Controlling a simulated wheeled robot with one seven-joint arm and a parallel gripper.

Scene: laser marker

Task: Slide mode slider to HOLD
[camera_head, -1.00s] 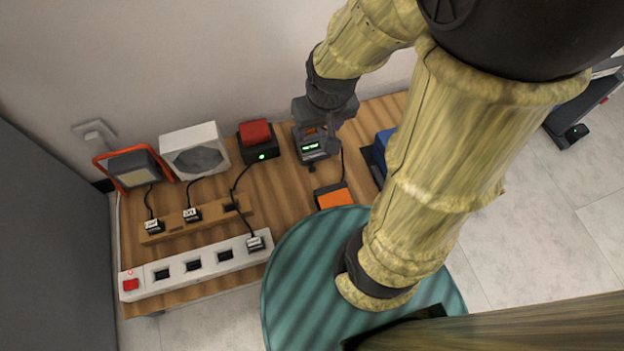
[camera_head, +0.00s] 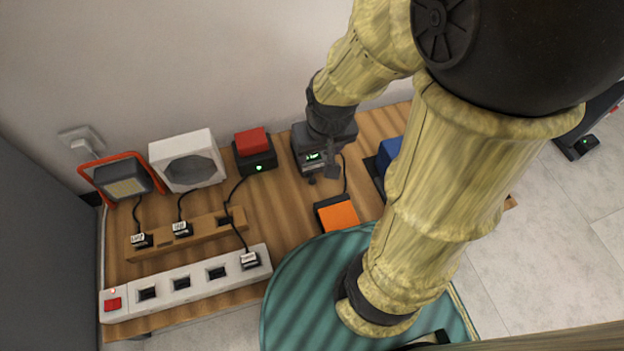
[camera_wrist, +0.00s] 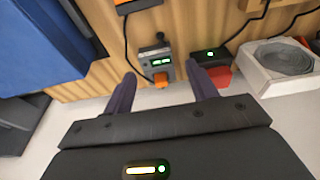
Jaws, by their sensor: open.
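A small grey device (camera_head: 312,157) with a lit green display stands on the wooden table, partly hidden behind my gripper (camera_head: 330,160). The device (camera_wrist: 158,66) also shows in the wrist view, with an orange part (camera_wrist: 161,80) at its near end and a black knob (camera_wrist: 160,37) at its far end. I cannot tell for sure which part is the mode slider, and the mode labels are too small to read. My gripper (camera_wrist: 163,76) is open and empty, with one finger on each side of the device's near end. Contact cannot be told.
A black box with a red top (camera_head: 252,143) stands close left of the device. A white box (camera_head: 187,160), a lamp (camera_head: 123,180) and a white power strip (camera_head: 190,283) are further left. An orange block (camera_head: 338,215) lies in front, and a blue object (camera_head: 388,153) is to the right.

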